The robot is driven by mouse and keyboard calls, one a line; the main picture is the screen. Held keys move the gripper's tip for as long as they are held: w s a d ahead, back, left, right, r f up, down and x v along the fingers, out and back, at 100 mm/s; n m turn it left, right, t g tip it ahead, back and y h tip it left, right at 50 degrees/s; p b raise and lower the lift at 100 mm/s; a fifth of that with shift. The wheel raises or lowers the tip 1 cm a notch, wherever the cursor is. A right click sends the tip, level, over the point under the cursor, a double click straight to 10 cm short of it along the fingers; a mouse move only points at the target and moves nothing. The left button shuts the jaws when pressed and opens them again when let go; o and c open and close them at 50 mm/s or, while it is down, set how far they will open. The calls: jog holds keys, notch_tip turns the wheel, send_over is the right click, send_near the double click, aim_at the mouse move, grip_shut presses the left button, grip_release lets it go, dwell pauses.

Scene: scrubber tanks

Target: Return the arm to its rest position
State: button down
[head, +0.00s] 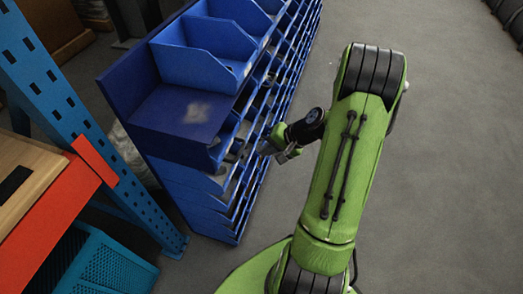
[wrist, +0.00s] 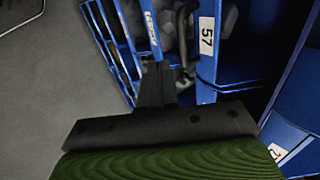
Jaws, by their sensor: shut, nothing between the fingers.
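My gripper (head: 268,150) is at the front of the blue bin rack (head: 190,185), at the end of my green arm, which reaches across the head view. In the wrist view, the dark fingers of my gripper (wrist: 157,78) are together with nothing held between them. I cannot tell whether the fingertips touch the rack.
A blue perforated upright (head: 60,95), an orange beam (head: 60,215) and a teal crate (head: 105,265) stand at the left. Dark grey objects (wrist: 188,28) lie in a bin near the fingers. The grey floor (head: 455,150) right of my arm is clear.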

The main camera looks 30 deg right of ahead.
jog(key=p+v, duration=0.2)
jog(key=v, duration=0.5)
jog(key=shift+r, duration=0.25)
jog(key=s+a+r+n+g+h+p, duration=0.2)
jog(key=a+r+n+h+p, duration=0.3)
jog(key=a+r, duration=0.8)
jog(key=s+a+r+n+p, duration=0.1)
jog(key=s+a+r+n, duration=0.1)
jog(key=s+r, duration=0.3)
jog(key=s+a+r+n+t+p, duration=0.1)
jog(key=s+a+r+n, duration=0.2)
jog(key=s+r, duration=0.3)
jog(key=shift+s+a+n, duration=0.3)
jog(key=shift+s+a, duration=0.05)
jog(key=shift+s, duration=0.05)
